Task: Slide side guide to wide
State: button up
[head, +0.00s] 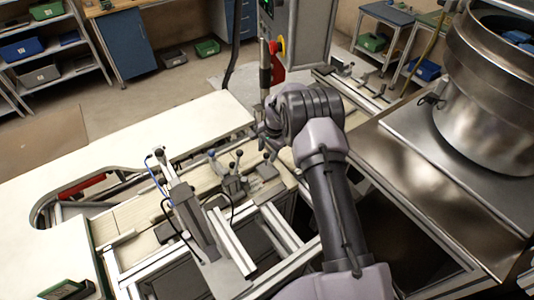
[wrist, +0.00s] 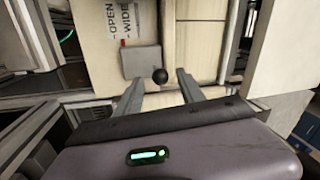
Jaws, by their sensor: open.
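In the wrist view, the side guide's handle seems to be a black ball knob (wrist: 160,76) on a flat grey plate (wrist: 141,61). A white label (wrist: 120,18) reading "OPEN WIDE" lies above the plate, with a small red mark (wrist: 122,43) at its lower edge. My gripper (wrist: 159,79) is open, one finger on each side of the knob in the picture. I cannot tell whether either finger touches it. In the head view, my gripper (head: 270,132) is over the conveyor, largely hidden by my wrist. Which knob it is at cannot be told there.
Small fittings with black knobs (head: 232,178) stand on the conveyor, left of my arm. A metal post with a bracket (head: 190,212) stands nearer. A red-and-yellow switch (head: 278,62) is behind my wrist. A steel bowl (head: 490,110) stands right.

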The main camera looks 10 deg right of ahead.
jog(key=shift+w+f, duration=0.15)
jog(key=shift+f, duration=0.5)
jog(key=shift+c, duration=0.3)
grip_shut()
dwell(0.7)
